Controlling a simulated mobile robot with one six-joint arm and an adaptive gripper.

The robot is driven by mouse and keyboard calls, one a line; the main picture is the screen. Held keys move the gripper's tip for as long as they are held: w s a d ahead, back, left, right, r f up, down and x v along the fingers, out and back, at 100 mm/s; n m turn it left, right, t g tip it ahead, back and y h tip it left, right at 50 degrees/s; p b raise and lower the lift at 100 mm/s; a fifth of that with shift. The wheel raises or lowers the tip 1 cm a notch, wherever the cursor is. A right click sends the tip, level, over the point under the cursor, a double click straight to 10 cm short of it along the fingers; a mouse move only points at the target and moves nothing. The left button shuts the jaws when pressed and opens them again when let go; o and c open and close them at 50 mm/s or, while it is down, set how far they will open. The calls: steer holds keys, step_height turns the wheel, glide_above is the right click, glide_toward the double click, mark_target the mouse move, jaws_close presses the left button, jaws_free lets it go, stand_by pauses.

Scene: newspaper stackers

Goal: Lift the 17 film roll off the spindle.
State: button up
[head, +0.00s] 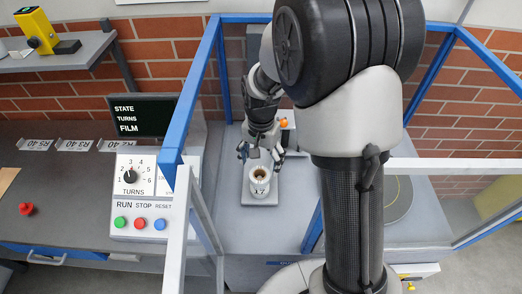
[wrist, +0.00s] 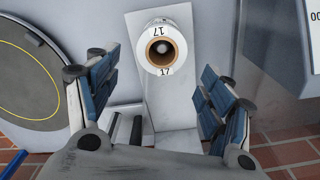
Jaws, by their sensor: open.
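The 17 film roll (head: 260,184) is a white roll with a brown core, marked 17. It stands upright on a grey plate (head: 260,199) inside the blue-framed cell. In the wrist view the roll (wrist: 167,65) shows at upper middle, and a light spindle tip (wrist: 163,48) shows inside its core. My gripper (head: 261,155) is just behind and above the roll in the head view. In the wrist view my gripper (wrist: 157,105) is open, with its blue-padded fingers spread left and right of the roll's line. Nothing is between the pads.
A control panel (head: 140,195) with a TURNS dial and RUN, STOP, RESET buttons stands left. A screen (head: 141,116) reads STATE TURNS FILM. Blue frame posts (head: 199,90) bound the cell. A round turntable (wrist: 35,70) lies left in the wrist view.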

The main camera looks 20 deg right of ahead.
mark_target(261, 177)
step_height(261, 177, down, 10)
steer(key=b, duration=0.3)
steer(key=shift+c, duration=0.4)
steer(key=c, duration=1.2)
steer(key=shift+r+p, duration=3.9)
steer(key=shift+r, duration=1.2)
steer(key=shift+c, duration=0.2)
